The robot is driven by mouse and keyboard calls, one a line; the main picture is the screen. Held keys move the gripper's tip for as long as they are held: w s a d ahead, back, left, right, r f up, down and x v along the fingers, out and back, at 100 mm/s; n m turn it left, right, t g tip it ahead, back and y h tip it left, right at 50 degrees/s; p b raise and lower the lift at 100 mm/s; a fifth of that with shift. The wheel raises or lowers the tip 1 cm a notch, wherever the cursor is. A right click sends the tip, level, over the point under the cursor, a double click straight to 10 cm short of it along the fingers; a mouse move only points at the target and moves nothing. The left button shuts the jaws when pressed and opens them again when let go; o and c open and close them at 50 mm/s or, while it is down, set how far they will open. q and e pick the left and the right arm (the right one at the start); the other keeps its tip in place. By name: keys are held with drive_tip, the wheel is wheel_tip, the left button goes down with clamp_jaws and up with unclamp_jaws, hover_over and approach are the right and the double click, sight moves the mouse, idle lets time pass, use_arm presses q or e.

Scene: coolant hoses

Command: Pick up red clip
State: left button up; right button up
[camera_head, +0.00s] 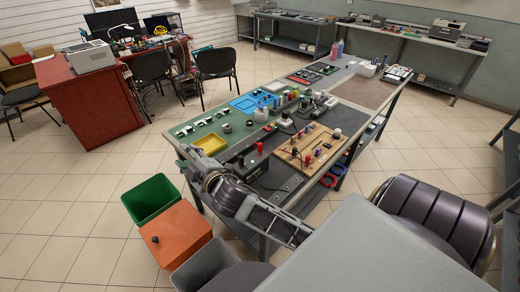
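A wooden board (306,150) on the workbench bears several small upright pieces, some red. A red piece (308,159) stands near its front, and a red-topped piece (260,147) stands to its left. They are too small for me to tell which is the red clip. I cannot make out my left gripper.
The green-topped workbench (238,128) carries a yellow tray (210,143), a blue tray (251,101) and several small parts. A green bin (150,198) and an orange box (181,235) stand left of it. Open tiled floor lies beyond them. Chairs and a red desk (88,95) are further back.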

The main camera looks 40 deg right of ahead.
drive_tip(key=s+a+r+n+t+y, duration=0.1)
drive_tip(key=a+r+n+t+y, duration=0.1)
drive_tip(key=a+r+n+y, duration=1.2)
drive_tip(key=s+a+n+g+y, duration=0.45)
drive_tip(key=n+g, duration=0.45)
drive_tip(key=n, duration=0.6)
wheel_tip(320, 180, down, 8)
drive_tip(key=s+n+g+h, duration=0.2)
drive_tip(key=n+g+h, duration=0.2)
drive_tip(key=n+g, duration=0.5)
drive_tip(key=w+d+f+n+h, duration=0.25)
drive_tip(key=d+f+h, duration=0.2)
drive_tip(key=d, duration=0.25)
drive_tip(key=w+d+f+n+h, duration=0.2)
drive_tip(key=d+f+n+h, duration=0.25)
drive_tip(key=d, duration=0.25)
drive_tip(key=d+r+h, duration=0.2)
drive_tip(key=d+h, duration=0.1)
drive_tip(key=d, duration=0.6)
drive_tip(key=d+r+m+h, duration=0.1)
drive_tip(key=d+h, duration=0.3)
drive_tip(key=d, duration=0.5)
drive_tip(key=d+r+h, duration=0.3)
drive_tip(key=d, duration=0.6)
drive_tip(key=shift+w+d+m+h, duration=0.3)
drive_tip(key=shift+w+h, duration=0.05)
drive_tip(key=shift+f, duration=0.1)
